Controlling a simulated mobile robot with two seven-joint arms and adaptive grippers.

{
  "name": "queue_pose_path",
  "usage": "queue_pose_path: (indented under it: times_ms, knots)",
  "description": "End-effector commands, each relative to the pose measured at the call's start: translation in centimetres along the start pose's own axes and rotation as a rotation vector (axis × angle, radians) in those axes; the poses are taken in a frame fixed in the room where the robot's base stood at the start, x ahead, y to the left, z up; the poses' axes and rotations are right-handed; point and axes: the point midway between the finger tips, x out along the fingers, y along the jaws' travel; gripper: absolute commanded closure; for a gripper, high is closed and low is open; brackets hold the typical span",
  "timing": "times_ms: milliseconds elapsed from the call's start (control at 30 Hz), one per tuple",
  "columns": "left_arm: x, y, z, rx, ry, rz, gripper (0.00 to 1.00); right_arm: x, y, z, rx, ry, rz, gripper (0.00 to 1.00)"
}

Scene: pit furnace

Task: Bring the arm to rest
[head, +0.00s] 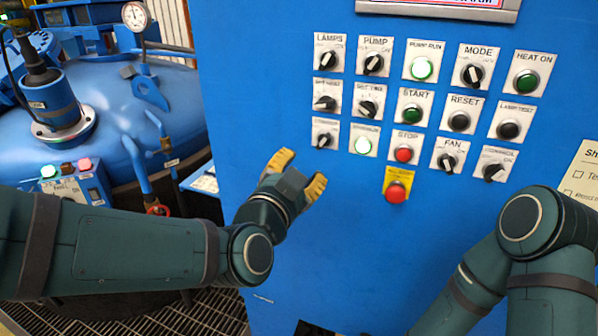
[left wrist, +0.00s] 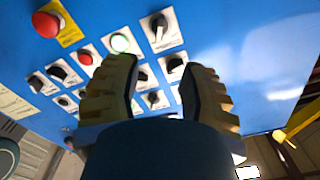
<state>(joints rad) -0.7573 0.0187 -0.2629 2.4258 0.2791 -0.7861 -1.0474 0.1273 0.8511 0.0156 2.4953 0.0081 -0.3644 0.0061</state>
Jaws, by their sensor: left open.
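My left gripper (head: 300,177) is open and empty in the head view. Its yellow fingertips are in front of the blue control cabinet (head: 260,90), left of the red emergency stop button (head: 396,192) and below the lowest left knob (head: 324,140). In the left wrist view, its two fingers (left wrist: 160,90) stand apart with nothing between them, and the panel shows beyond. I cannot tell whether the tips touch the cabinet. My right arm (head: 530,240) comes in at the lower right; its gripper is not seen.
The panel carries several knobs and buttons, including a lit green pump-run lamp (head: 421,68) and a red stop button (head: 403,154). A blue furnace vessel (head: 180,105) with a pressure gauge (head: 135,16) stands at the left. A floor grating (head: 215,312) lies below.

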Motion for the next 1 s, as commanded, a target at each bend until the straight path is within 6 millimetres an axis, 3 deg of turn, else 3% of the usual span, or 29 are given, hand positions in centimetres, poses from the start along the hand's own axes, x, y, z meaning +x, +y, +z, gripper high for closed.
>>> queue_pose_path:
  times_ms: [367,467,567,767,867,1000]
  knots:
    - [-0.3,0.1,0.1,0.000,-0.002,0.001,0.59,0.0,0.0,0.0,0.000,0.000,0.000,1.00]
    - [0.1,0.6,1.3,-0.011,-0.030,0.017,0.59,0.0,0.0,0.0,0.000,0.000,0.000,1.00]
    - [0.9,2.2,4.8,-0.051,-0.112,0.060,0.59,0.0,0.0,0.0,0.000,0.000,0.000,1.00]
    - [1.2,7.2,17.0,-0.241,-0.413,0.182,0.59,0.0,0.0,0.0,0.000,0.000,0.000,1.00]
    - [-0.2,10.0,23.3,-0.367,-0.584,0.228,0.59,0.0,0.0,0.0,0.000,0.000,0.000,1.00]
    - [-4.0,14.0,31.3,-0.570,-0.837,0.268,0.59,0.0,0.0,0.0,0.000,0.000,0.000,1.00]
